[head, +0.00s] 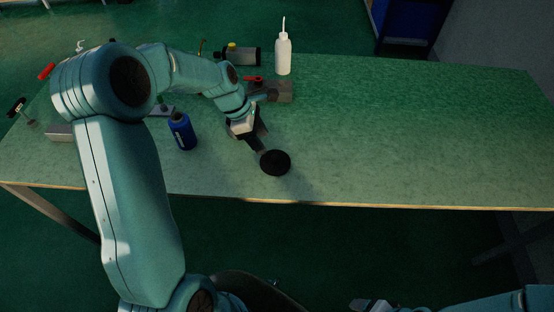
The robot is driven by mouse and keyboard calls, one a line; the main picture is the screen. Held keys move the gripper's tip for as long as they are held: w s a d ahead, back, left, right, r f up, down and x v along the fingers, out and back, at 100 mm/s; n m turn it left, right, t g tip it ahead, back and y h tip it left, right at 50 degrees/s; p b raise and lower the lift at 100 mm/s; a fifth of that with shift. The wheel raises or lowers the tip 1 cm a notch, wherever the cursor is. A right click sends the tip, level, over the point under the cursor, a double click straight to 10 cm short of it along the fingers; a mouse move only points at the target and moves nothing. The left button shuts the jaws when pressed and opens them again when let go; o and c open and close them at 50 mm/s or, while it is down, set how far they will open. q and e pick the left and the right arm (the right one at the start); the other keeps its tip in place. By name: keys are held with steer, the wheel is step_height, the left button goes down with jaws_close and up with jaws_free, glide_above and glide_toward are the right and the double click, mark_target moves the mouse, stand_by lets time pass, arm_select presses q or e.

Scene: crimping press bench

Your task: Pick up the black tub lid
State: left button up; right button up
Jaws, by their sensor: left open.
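The black tub lid (276,163) is a round, dark disc with a raised middle, near the front edge of the bench. My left gripper (260,145) reaches down from the upper left, with its dark fingers at the lid's upper left rim. It is open, and the lid appears to rest on the bench. Whether the fingers touch the lid is hard to tell. Part of my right gripper (371,305) shows at the bottom edge, below the bench front; its fingers are not clear.
A blue bottle (182,132) stands left of the lid. A grey block with a red part (272,91), a white squeeze bottle (283,54) and a dark cylinder (243,56) are behind. The right side of the green bench (430,130) is clear.

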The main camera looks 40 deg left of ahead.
mark_target(275, 157)
arm_select(q)
steer(key=x, duration=0.3)
steer(key=shift+a+f, duration=0.1)
steer(key=shift+a, duration=0.05)
steer(key=shift+w+d+f, duration=0.1)
steer(key=shift+d+f, duration=0.2)
steer(key=shift+f, duration=0.15)
steer(key=x, duration=0.4)
steer(key=shift+w+f+p, duration=0.3)
steer(key=shift+w+p, duration=0.05)
steer(key=shift+s, duration=0.1)
steer(key=shift+c, duration=0.3)
jaws_close()
